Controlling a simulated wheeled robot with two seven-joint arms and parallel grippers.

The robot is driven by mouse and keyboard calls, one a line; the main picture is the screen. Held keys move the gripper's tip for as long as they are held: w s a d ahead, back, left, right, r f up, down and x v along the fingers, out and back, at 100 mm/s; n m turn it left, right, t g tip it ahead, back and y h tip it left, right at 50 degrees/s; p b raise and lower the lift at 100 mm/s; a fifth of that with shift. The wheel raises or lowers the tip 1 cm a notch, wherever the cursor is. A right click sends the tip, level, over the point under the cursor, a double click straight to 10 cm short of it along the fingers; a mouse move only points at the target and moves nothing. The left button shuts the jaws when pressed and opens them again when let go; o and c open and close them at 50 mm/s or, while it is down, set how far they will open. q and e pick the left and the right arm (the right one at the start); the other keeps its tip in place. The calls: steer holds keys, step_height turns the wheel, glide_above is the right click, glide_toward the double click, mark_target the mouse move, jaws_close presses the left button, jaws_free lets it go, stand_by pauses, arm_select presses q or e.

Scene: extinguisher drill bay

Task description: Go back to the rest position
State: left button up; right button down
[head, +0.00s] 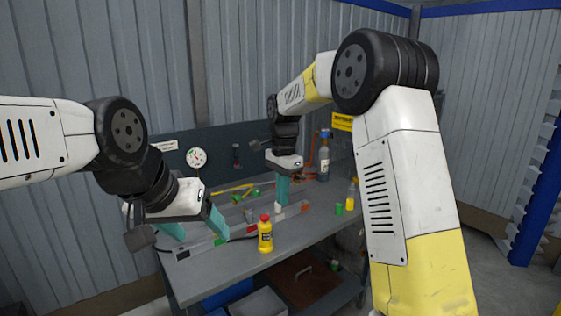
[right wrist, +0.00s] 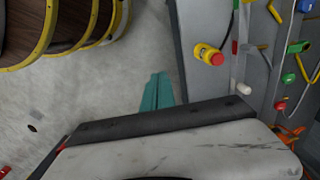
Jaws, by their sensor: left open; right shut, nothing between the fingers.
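My left gripper (head: 196,232) is open, low over the left part of the grey workbench (head: 215,283), with its two teal fingers apart and nothing between them. My right gripper (head: 280,205) points down over the middle of the bench in the head view. Its teal fingers are together and empty; they also show closed in the right wrist view (right wrist: 157,90). A yellow bottle with a red cap (head: 265,238) stands near the bench's front edge, between and in front of the two grippers. It also shows in the right wrist view (right wrist: 206,53).
A gauge (head: 196,157) is on the back panel. Yellow-rimmed round objects (right wrist: 104,22) are beside the floor.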

steer(key=s+d+r+n+t+y, duration=0.1)
steer(key=s+d+r+n+t, duration=0.15)
steer(key=s+d+r, duration=0.35)
steer(key=s+d+r+n+t+y, duration=0.1)
steer(key=s+d+r+n, duration=0.25)
steer(key=s, duration=0.45)
steer(key=s+d+f+n+t, duration=0.1)
steer(key=s+d+n, duration=0.1)
steer(key=s, duration=0.4)
steer(key=s+d+n+t, duration=0.2)
steer(key=s+n, duration=0.1)
steer(key=s, duration=0.4)
steer(key=shift+f, duration=0.4)
